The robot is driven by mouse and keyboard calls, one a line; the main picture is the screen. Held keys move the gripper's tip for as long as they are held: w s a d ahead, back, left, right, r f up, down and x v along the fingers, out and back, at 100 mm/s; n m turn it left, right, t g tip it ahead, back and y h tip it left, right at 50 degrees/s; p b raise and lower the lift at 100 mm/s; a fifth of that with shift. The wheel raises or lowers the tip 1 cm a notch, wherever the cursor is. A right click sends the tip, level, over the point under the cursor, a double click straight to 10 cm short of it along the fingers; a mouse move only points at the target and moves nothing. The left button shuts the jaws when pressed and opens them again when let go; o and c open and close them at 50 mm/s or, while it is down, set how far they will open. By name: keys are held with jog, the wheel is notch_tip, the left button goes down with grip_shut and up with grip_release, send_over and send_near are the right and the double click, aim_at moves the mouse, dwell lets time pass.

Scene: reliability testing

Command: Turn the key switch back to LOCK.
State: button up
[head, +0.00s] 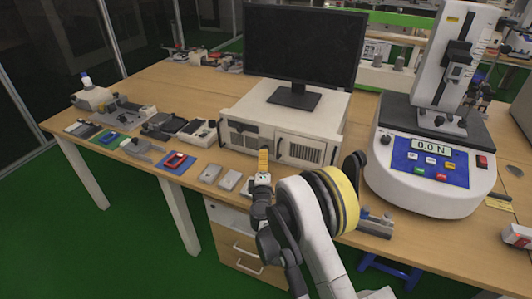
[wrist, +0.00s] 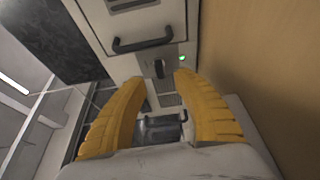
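The white computer case (head: 300,120) stands on the wooden table under the monitor, and its front panel carries the key switch. In the wrist view, a small dark part that looks like the key switch (wrist: 159,68) sits on the pale panel, beside a lit green lamp (wrist: 182,58). My gripper (wrist: 159,80) is open, with its yellow ribbed fingers apart on either side of the switch. No contact shows. In the head view, my gripper (head: 263,155) is upright in front of the case's middle and hides the switch. LOCK markings cannot be read.
A monitor (head: 305,45) stands on the case. A force tester (head: 425,165) reading 0.0 N is at the right. Dark handles, one at the wrist view's top (wrist: 142,42), stick out from the case front. Small grey blocks (head: 230,180) lie left of my gripper.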

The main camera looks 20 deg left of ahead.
aim_at(264, 148)
jog(key=b+x, duration=0.1)
jog(key=x, duration=0.5)
jog(key=shift+b, duration=0.3)
grip_shut()
